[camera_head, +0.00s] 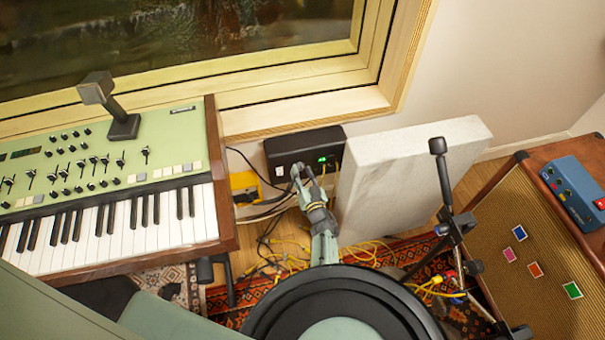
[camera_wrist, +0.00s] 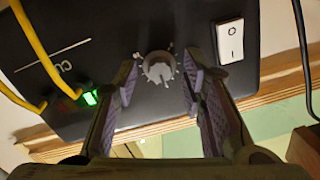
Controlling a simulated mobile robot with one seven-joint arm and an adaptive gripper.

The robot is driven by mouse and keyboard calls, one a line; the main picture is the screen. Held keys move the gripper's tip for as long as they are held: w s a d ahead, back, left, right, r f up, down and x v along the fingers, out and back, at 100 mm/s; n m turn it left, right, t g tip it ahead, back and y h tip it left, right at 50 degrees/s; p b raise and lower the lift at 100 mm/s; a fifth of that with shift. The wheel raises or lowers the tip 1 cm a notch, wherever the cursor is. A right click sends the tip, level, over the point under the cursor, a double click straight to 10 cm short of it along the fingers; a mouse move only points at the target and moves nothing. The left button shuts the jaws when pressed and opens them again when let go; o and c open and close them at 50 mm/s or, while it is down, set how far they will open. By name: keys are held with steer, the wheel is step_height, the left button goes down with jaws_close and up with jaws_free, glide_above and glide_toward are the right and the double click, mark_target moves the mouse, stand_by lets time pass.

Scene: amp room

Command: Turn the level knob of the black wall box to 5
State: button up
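The black wall box (camera_head: 290,146) is mounted under the window in the head view, and its dark panel (camera_wrist: 110,45) fills the upper wrist view. The grey level knob (camera_wrist: 158,68) stands on that panel with a ring of small marks around it. I cannot read its setting. My gripper (camera_head: 298,172) is at the front of the box and hides the knob in the head view. In the wrist view my gripper (camera_wrist: 160,75) is open, one finger on each side of the knob, with visible gaps.
A white rocker switch (camera_wrist: 230,41) and a green light (camera_wrist: 90,98) flank the knob. Yellow cables (camera_wrist: 38,45) plug in beside the light. A pale slab (camera_head: 410,165) stands close right of the box. The keyboard (camera_head: 120,190) is at left, a microphone stand (camera_head: 442,180) at right.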

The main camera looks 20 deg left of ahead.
steer(key=v, duration=1.2)
steer(key=shift+f, duration=0.1)
stand_by(0.4)
